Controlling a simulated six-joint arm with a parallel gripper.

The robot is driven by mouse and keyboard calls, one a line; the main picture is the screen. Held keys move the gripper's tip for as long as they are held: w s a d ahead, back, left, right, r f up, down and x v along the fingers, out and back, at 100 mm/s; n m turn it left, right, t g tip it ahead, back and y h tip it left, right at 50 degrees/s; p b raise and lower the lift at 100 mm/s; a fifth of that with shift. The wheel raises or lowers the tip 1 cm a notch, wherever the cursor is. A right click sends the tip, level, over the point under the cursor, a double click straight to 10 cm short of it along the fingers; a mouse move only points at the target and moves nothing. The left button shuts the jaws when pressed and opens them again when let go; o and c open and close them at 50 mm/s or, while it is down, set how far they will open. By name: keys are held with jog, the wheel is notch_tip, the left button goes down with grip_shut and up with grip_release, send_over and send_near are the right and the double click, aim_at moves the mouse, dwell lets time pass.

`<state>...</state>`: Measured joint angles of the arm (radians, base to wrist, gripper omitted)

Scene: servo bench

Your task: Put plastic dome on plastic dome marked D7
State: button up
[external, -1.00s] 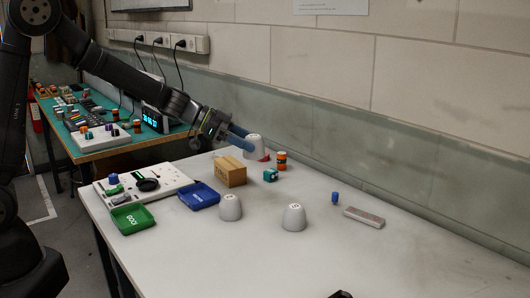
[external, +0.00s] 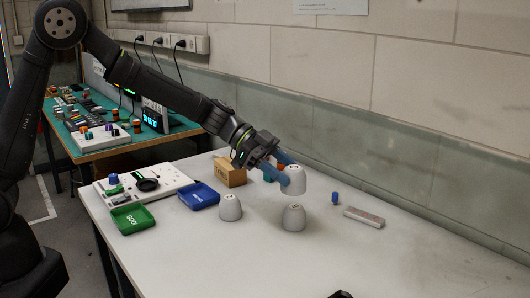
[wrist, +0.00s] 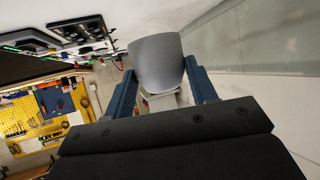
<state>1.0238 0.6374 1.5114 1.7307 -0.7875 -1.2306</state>
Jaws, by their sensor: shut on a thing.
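My gripper (external: 284,172) is shut on a light grey plastic dome (external: 294,183), with its blue fingers on either side. In the wrist view the held dome (wrist: 157,62) sits between the two fingers (wrist: 164,90). The held dome is in the air, a little above a second grey dome (external: 293,218) standing on the white table. A third grey dome (external: 230,208) stands to the left of it. Both standing domes have small dark markings on top, too small to read surely, so I cannot tell which is D7.
A blue tray (external: 199,196), a green tray (external: 132,219) and a white control panel (external: 146,184) lie to the left. A cardboard box (external: 230,171) stands behind. A blue piece (external: 335,198) and a grey bar (external: 363,217) lie right. The front table (external: 220,265) is clear.

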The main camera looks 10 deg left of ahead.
jog(key=w+f, duration=0.2)
jog(key=w, duration=0.1)
jog(key=w+f, duration=0.1)
jog(key=shift+w+d, duration=0.3)
jog(key=shift+w, duration=0.05)
jog(key=shift+f, duration=1.85)
jog(key=shift+f, duration=0.15)
jog(key=o, duration=1)
jog(key=shift+c, duration=0.2)
jog(key=shift+w+a+r, duration=0.15)
jog(key=shift+a+r, duration=0.15)
jog(key=v, duration=1.1)
jog(key=shift+a, duration=0.15)
